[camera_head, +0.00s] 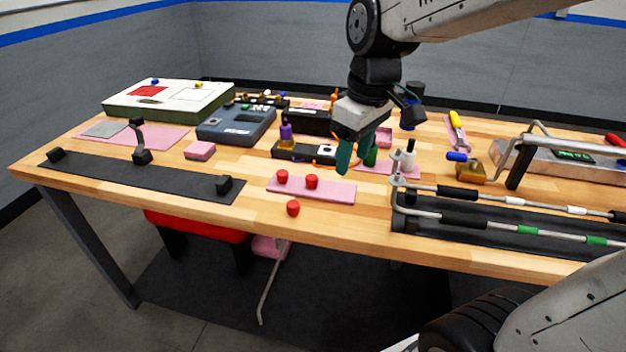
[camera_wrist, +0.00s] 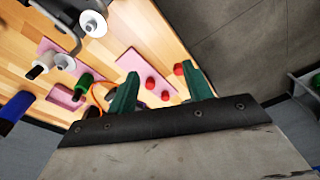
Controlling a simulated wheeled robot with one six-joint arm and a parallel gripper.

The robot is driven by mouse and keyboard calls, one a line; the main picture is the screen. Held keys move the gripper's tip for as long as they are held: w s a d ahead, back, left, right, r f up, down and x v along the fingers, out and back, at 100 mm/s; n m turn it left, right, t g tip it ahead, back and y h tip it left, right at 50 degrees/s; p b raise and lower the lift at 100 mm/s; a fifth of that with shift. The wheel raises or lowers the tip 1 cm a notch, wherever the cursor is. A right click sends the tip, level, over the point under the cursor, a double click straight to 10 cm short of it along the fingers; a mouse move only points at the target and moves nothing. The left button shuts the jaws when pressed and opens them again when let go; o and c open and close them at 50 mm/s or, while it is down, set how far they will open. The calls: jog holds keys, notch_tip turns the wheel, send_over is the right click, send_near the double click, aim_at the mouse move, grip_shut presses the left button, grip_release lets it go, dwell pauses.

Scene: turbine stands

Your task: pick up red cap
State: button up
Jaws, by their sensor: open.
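Three small red caps show in the head view. Two of them, a left cap (camera_head: 282,176) and a right cap (camera_head: 312,181), sit on a flat pink mat (camera_head: 340,190). A third red cap (camera_head: 293,208) sits on the bare wood in front of the mat. My gripper (camera_head: 352,158) is above the table, behind and to the right of the caps, touching none of them. In the wrist view, its green fingers (camera_wrist: 160,92) are apart and empty. Red caps show between and beside the fingertips there, one cap (camera_wrist: 150,83) near the middle and another (camera_wrist: 179,69) by the right finger.
A rail fixture with rods (camera_head: 470,222) stands at the table's front right. A dark base strip (camera_head: 140,178) lies at the left, with a pink block (camera_head: 200,150) behind it. A green bottle (camera_head: 371,156) and a purple-topped bottle (camera_head: 286,136) stand near my gripper. Wood around the front cap is clear.

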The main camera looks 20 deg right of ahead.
aim_at(312, 177)
jog(key=w+f+n, duration=0.3)
jog(key=w+f, duration=0.1)
jog(key=w, duration=0.3)
jog(key=w+f+n, duration=0.2)
jog(key=w+f, duration=0.1)
jog(key=w, duration=0.4)
jog(key=shift+y, duration=0.3)
jog(key=f, duration=0.2)
jog(key=a+f, duration=0.1)
jog(key=f, duration=0.2)
jog(key=w+f, duration=0.1)
jog(key=f, duration=0.1)
jog(key=shift+w+a+f, duration=0.1)
jog(key=shift+a+f, duration=0.2)
jog(key=shift+a, duration=0.05)
grip_shut()
